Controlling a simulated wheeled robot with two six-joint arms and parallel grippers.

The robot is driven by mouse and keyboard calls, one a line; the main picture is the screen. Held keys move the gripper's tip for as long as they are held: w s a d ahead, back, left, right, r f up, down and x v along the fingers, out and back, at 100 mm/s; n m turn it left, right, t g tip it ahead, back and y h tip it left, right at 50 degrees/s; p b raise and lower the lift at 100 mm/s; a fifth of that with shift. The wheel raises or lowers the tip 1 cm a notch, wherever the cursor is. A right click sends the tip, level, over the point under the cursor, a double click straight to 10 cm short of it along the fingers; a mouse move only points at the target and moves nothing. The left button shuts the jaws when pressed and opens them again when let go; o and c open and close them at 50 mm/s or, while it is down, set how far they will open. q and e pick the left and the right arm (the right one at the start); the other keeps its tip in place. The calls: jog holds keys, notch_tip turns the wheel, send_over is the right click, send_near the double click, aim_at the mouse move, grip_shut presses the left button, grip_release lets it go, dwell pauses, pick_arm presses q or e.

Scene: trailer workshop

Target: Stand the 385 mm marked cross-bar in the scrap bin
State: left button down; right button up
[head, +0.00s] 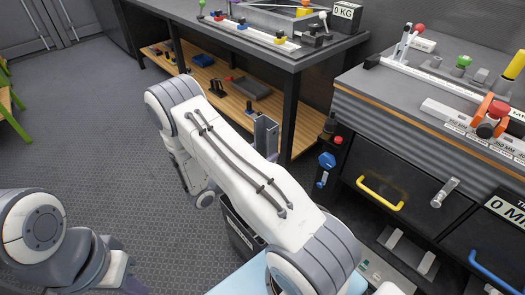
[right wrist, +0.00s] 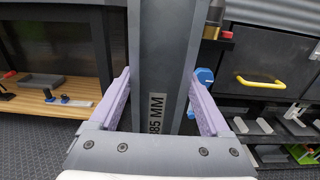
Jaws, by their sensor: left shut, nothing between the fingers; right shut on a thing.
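The grey cross-bar (right wrist: 165,45), marked 385 MM, runs up through the middle of the right wrist view. My right gripper (right wrist: 160,100) is shut on it, with a lilac finger against each side. In the head view the bar's top part (head: 265,132) stands about upright beyond my white right arm, which hides its lower part and most of the gripper. A dark open bin (head: 238,232), which looks like the scrap bin, stands on the floor, partly covered by that arm. The bar's lower end is hidden. My left gripper (head: 122,274) is shut and empty at lower left.
A workbench with a wooden lower shelf (head: 226,92) stands behind the bar. A drawer cabinet with a yellow handle (head: 380,193) and blue handle (head: 494,272) is at right. A light-blue surface (head: 238,281) lies at bottom centre. Grey floor at left is open.

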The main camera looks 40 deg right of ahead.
notch_tip(320, 180, down, 25)
jog(key=b, duration=1.8)
dwell(0.5)
jog(key=shift+f, duration=0.1)
jog(key=o, duration=1.6)
jog(key=shift+c, duration=0.2)
